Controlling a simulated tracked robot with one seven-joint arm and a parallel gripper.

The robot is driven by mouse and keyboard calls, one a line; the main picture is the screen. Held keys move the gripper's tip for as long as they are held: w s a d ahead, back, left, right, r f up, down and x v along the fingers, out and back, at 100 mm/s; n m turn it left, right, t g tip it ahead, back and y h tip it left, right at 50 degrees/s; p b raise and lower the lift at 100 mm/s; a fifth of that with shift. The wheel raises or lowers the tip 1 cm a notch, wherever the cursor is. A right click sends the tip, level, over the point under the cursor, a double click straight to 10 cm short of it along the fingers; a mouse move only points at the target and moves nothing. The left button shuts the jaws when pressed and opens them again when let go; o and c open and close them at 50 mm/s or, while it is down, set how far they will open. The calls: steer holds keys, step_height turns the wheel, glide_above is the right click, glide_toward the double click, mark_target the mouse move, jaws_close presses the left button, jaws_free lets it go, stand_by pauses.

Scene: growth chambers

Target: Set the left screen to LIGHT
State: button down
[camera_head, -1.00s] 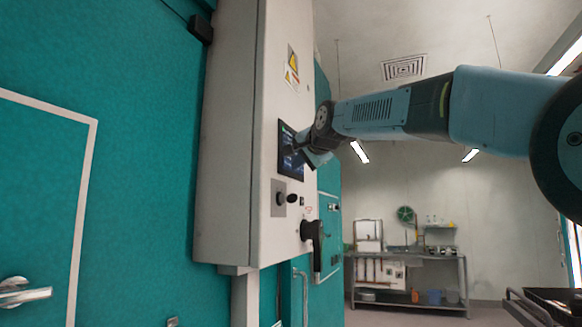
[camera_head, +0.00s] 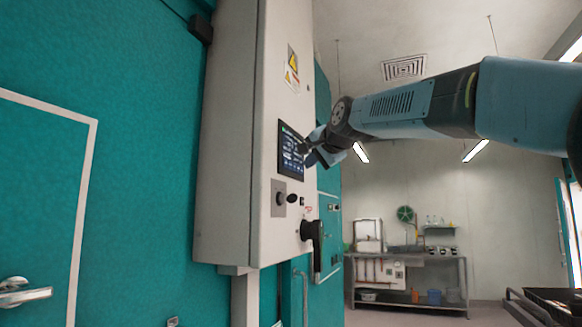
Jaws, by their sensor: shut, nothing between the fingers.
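The screen (camera_head: 290,152) is a dark touch panel on the front of a pale control cabinet, showing small blue and white items and a green mark near its top. The lettering is too small to read. My gripper (camera_head: 303,148) is shut and empty, with its tip at the right edge of the screen in the picture. I cannot tell whether the tip touches the glass. The left part of the screen is uncovered.
The pale cabinet (camera_head: 228,140) carries a knob (camera_head: 292,198) and a black handle (camera_head: 312,235) below the screen, and warning stickers (camera_head: 292,68) above. Teal doors flank it. A metal bench (camera_head: 410,270) stands at the back. A dark tray (camera_head: 550,300) is at lower right.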

mark_target(298, 169)
steer(key=shift+s+d, duration=0.25)
steer(key=shift+d, duration=0.45)
steer(key=shift+s+d, duration=0.25)
steer(key=shift+d, duration=0.4)
stand_by(2.2)
steer(key=w+d, duration=0.4)
steer(key=d, duration=0.1)
steer(key=shift+w+d, duration=0.25)
steer(key=shift+d, duration=0.05)
stand_by(0.4)
stand_by(0.4)
steer(key=w+a, duration=0.3)
steer(key=a, duration=0.5)
steer(key=shift+a, duration=0.1)
stand_by(2.0)
